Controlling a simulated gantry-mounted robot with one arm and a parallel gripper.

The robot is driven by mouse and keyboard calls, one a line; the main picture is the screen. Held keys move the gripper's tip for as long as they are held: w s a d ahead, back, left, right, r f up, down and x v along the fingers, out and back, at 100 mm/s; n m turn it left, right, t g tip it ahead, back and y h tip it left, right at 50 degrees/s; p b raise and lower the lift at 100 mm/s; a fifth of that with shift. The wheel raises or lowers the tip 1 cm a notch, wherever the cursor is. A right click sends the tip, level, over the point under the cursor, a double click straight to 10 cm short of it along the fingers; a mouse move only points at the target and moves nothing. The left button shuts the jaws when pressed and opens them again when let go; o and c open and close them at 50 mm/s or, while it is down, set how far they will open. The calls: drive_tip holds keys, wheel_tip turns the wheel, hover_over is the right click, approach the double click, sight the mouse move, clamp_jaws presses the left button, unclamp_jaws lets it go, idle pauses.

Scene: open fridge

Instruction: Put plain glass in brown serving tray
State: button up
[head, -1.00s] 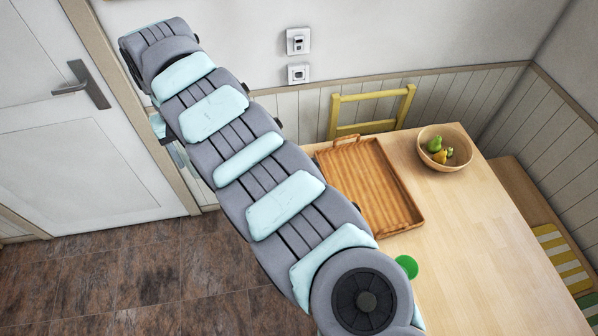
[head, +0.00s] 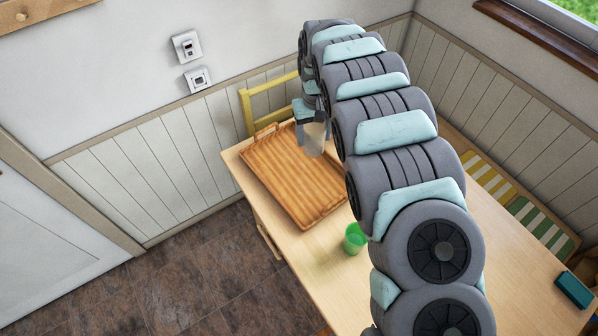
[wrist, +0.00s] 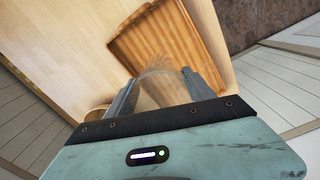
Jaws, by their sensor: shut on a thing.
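The plain glass (head: 315,146) is clear and see-through. My gripper (head: 313,128) is shut on it, and it also shows between the two fingers in the wrist view (wrist: 160,92). The brown serving tray (head: 318,211) is a rectangular wooden tray with a raised rim, lying on the table; it also shows in the wrist view (wrist: 118,47). In the head view the glass overlaps the tray's far right side. In the wrist view the tray lies beyond the fingertips. I cannot tell how high the glass is above the tray.
The light wood table (head: 330,265) bears the tray. A green cup (head: 355,238) stands to the tray's near right, close to my arm. A yellow chair (head: 246,110) is behind the table by the wall. A teal object (head: 574,289) lies at the right. My arm hides much of the table.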

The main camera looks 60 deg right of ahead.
sight(314, 153)
drive_tip(key=f+b, duration=0.6)
drive_tip(key=f, duration=0.1)
drive_tip(key=shift+s+f, duration=0.1)
drive_tip(key=shift+s, duration=0.1)
drive_tip(key=shift+d+f, duration=0.1)
drive_tip(key=shift+f, duration=6.4)
drive_tip(key=shift+f, duration=0.2)
drive_tip(key=o, duration=1.8)
drive_tip(key=shift+r, duration=0.1)
wheel_tip(314, 153, up, 12)
drive_tip(key=shift+r+p, duration=0.1)
drive_tip(key=shift+p, duration=0.4)
